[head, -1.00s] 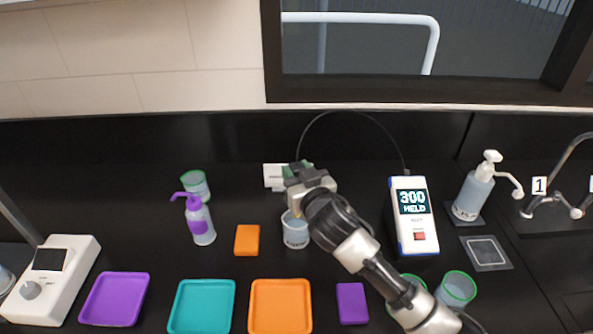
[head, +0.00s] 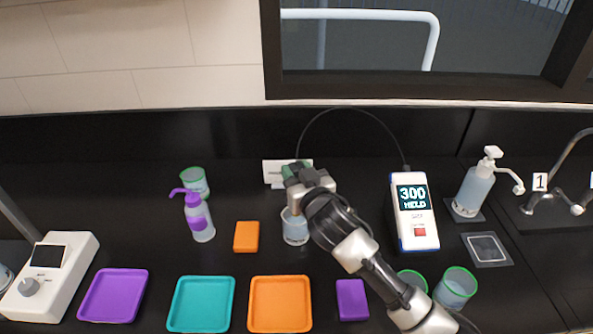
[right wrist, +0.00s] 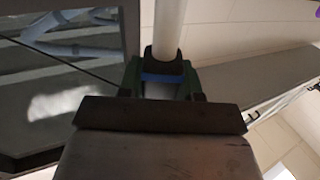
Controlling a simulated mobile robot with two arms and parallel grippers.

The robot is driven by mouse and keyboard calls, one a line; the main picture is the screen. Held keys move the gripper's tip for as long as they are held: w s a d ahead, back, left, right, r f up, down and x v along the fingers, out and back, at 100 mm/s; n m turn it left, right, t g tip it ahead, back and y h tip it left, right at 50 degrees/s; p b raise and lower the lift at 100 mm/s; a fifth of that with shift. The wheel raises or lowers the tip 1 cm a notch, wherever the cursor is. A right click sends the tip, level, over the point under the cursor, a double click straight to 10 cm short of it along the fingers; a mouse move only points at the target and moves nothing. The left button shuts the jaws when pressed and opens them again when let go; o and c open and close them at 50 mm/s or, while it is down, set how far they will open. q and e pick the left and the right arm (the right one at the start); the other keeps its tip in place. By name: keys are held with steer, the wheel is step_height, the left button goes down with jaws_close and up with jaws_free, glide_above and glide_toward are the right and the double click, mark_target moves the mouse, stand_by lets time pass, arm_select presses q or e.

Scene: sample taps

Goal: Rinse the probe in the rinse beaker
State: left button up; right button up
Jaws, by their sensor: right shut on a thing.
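My right gripper (head: 293,177) is above a small clear beaker (head: 294,232) with a pale blue filling and a label too small to read. In the right wrist view its green fingers (right wrist: 160,80) are shut on the probe (right wrist: 168,28), a pale shaft with a dark collar and blue band. In the head view the gripper and wrist hide most of the probe, and I cannot tell whether its tip is inside the beaker. A thin dark cable runs from the gripper area to the handheld meter (head: 414,212), which reads 300 HELD. My left gripper is out of view.
A purple-capped wash bottle (head: 202,222) and a green-rimmed beaker (head: 194,182) stand left. Orange (head: 246,237) and purple (head: 352,300) blocks lie nearby. Purple, teal and orange trays (head: 280,278) line the front. Green-rimmed beakers (head: 455,290) stand near my right arm.

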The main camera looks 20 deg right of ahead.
steer(key=shift+f, duration=0.4)
